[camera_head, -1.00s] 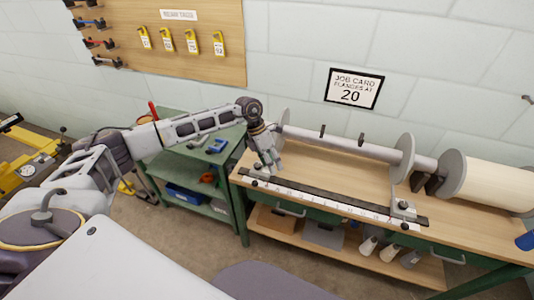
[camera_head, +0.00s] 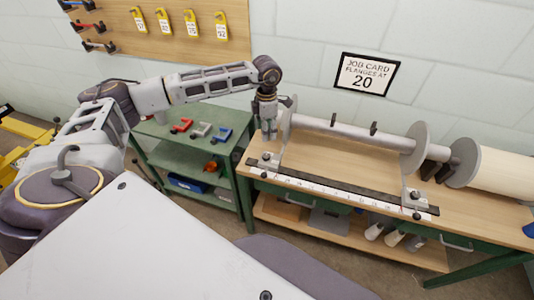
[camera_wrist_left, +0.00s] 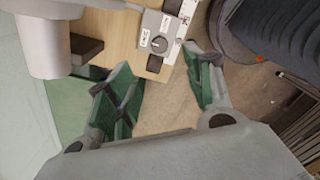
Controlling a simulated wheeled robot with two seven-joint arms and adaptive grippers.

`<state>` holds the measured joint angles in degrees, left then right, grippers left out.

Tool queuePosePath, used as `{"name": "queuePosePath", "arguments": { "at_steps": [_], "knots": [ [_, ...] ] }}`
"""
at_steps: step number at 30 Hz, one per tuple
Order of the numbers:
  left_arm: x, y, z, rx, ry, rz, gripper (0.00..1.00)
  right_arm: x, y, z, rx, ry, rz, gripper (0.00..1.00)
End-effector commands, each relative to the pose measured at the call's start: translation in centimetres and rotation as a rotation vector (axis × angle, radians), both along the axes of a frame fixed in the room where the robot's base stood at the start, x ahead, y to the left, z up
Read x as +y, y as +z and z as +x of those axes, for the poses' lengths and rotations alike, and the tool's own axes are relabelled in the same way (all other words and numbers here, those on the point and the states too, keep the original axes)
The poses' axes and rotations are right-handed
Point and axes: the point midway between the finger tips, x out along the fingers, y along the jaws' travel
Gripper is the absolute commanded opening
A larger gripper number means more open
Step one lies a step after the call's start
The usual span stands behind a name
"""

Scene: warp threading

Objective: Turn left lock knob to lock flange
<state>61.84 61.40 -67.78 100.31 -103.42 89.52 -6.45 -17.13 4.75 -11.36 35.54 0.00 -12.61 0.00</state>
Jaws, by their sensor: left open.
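The left lock knob (camera_wrist_left: 159,45) is a small dark round knob on a grey block with white labels, at the left end of the ruler rail. In the head view the left lock block (camera_head: 266,160) stands at the front left of the bench. The left flange (camera_head: 288,120) is a grey disc on the roller's left end, partly behind my arm. My left gripper (camera_head: 268,137) points down just above the lock block, apart from it. In the left wrist view its two green fingers (camera_wrist_left: 160,88) are spread and empty, with the knob beyond them. My right gripper is not in view.
The roller (camera_head: 350,132) runs along the bench to the right flange (camera_head: 418,147). The right lock block (camera_head: 415,197) sits at the rail's other end. A green trolley (camera_head: 165,130) with clamps stands left of the bench. The job card (camera_head: 362,76) reads 20.

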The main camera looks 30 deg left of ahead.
Motion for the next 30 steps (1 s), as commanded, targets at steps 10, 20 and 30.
{"name": "queuePosePath", "arguments": {
  "at_steps": [10,20,30],
  "knots": [
    [0.0,-1.6,0.0,0.002,0.001,-0.001,0.52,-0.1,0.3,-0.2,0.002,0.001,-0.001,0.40],
    [0.0,-5.6,-0.1,0.003,0.000,0.000,0.52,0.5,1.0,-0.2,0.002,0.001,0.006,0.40],
    [0.0,-10.1,0.0,0.003,0.001,-0.002,0.52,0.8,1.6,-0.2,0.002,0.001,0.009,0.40]
  ]
}}
